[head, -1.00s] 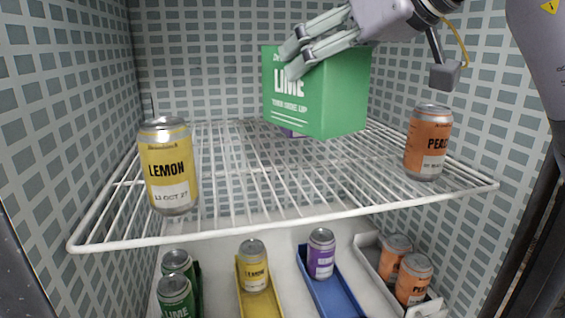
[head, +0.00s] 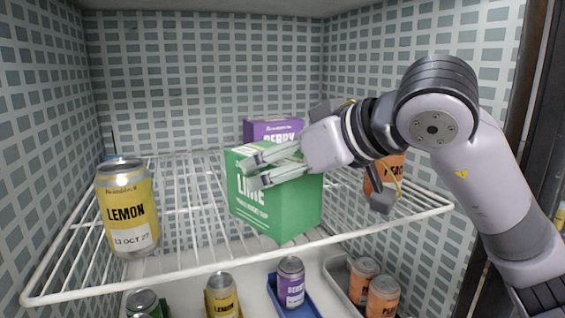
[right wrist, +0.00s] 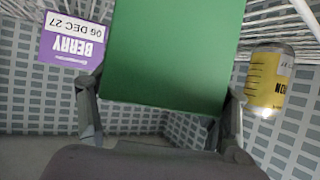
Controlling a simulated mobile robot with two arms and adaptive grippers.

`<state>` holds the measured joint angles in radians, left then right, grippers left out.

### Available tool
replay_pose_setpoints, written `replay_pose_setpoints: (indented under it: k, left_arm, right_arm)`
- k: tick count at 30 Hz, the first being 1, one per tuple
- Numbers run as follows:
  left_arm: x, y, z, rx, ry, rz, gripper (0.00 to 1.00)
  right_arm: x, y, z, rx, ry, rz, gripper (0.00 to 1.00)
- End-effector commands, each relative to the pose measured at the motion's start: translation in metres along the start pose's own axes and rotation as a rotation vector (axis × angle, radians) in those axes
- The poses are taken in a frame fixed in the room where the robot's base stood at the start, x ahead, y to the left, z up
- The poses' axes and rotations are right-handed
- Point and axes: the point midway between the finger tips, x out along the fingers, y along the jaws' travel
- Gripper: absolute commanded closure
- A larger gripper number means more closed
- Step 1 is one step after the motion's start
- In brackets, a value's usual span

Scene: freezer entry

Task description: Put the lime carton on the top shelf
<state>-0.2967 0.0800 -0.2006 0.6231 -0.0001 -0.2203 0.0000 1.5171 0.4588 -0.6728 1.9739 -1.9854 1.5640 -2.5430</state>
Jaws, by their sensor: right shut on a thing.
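The green lime carton (head: 275,208) is over the front middle of the white wire top shelf (head: 180,270). My right gripper (head: 256,172) is shut on its upper part, with the arm coming in from the right. The carton looks nearly upright; I cannot tell whether its base touches the wires. In the right wrist view the carton's plain green face (right wrist: 172,52) sits between the two fingers (right wrist: 160,112). My left gripper is not in view.
A purple berry carton (head: 272,129) stands behind the lime carton. Below are cans in coloured trays. Wires left of the carton are clear.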

Motion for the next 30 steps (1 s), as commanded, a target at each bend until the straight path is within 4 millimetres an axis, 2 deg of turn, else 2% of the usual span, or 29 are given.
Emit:
replay_pose_setpoints:
  k: [2, 3, 13, 24, 26, 30]
  left_arm:
    - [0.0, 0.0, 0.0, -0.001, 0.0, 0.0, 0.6]
    - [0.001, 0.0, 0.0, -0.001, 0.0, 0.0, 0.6]
    - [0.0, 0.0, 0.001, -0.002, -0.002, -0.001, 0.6]
    - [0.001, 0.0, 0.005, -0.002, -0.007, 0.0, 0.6]
    - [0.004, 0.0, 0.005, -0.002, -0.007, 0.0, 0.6]
    - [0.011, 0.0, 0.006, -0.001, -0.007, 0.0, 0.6]
  right_arm:
    - [-0.001, 0.0, -0.002, 0.0, 0.005, 0.0, 0.83]
    - [0.001, 0.0, 0.001, 0.0, -0.001, 0.0, 0.29]
    - [0.0, 0.0, 0.0, 0.0, -0.001, 0.0, 0.07]
    - [-0.003, 0.0, 0.0, 0.0, 0.0, 0.001, 0.07]
    - [-0.008, 0.001, 0.0, 0.0, 0.001, 0.002, 0.07]
    - [-0.031, 0.001, 0.001, -0.003, 0.005, 0.004, 0.07]
